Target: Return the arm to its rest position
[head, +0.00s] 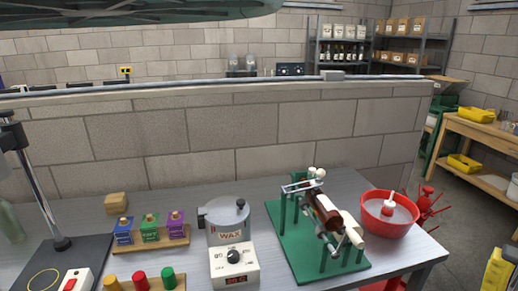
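My gripper and arm are not clearly in view. The grey workbench (75,206) spans the lower part of the head view. On it a metal wax pot (228,225) with a lid stands on a white base with a dial and a red display. To its right a green stand (345,265) cradles a dark bottle (325,214) lying tilted. A red bowl (388,230) with liquid and a white-and-red item in it stands at the bench's right end.
A wooden rack (165,245) holds blue, green and purple pieces. A second rack in front bears coloured knobs. A column stand (48,195) is at left. A block wall (240,140) rises behind. Shelves (385,45) and a wooden bench (480,135) are beyond. A dark green shape hangs overhead.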

